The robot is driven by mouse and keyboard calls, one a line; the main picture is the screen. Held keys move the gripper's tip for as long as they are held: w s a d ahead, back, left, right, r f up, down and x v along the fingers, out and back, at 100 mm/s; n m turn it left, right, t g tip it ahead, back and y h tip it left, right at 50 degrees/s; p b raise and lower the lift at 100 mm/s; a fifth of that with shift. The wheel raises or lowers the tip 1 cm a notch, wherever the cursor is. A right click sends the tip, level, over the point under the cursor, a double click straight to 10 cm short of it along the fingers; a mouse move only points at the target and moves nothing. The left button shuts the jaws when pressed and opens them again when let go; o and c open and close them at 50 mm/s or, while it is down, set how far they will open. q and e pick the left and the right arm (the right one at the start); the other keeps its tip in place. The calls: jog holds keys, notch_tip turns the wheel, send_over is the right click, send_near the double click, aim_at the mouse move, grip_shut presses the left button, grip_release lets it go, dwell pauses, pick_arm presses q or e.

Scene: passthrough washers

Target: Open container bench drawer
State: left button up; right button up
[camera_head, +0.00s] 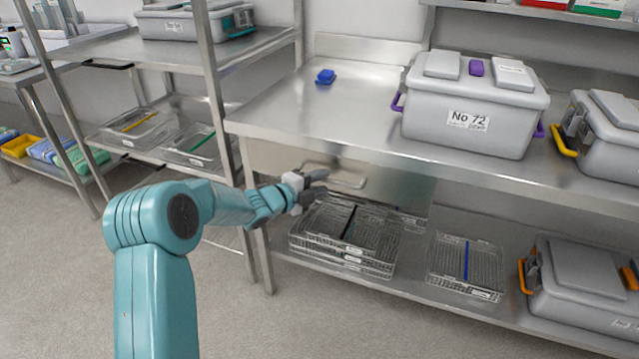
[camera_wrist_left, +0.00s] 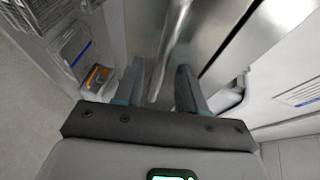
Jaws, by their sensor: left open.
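The steel bench (camera_head: 300,108) has a flat metal front under its top, where a pale oblong handle (camera_head: 345,178) shows. I take this front as the drawer; it looks closed, though part is hidden by my gripper. My left gripper (camera_head: 318,184) is at the left end of this handle, open. In the left wrist view, its two dark fingers (camera_wrist_left: 160,88) stand apart on either side of a shiny metal bar (camera_wrist_left: 172,45). I cannot tell whether they touch it. My right gripper is not in view.
A grey No 72 container (camera_head: 470,125) and a small blue block (camera_head: 325,76) are on the bench top. Stacked wire baskets (camera_head: 345,235) sit on the lower shelf below my gripper. A shelf post (camera_head: 215,95) stands at left. The floor in front is clear.

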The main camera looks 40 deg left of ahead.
pick_arm(q)
jog(key=shift+w, duration=0.15)
grip_shut()
jog(key=shift+f, duration=0.1)
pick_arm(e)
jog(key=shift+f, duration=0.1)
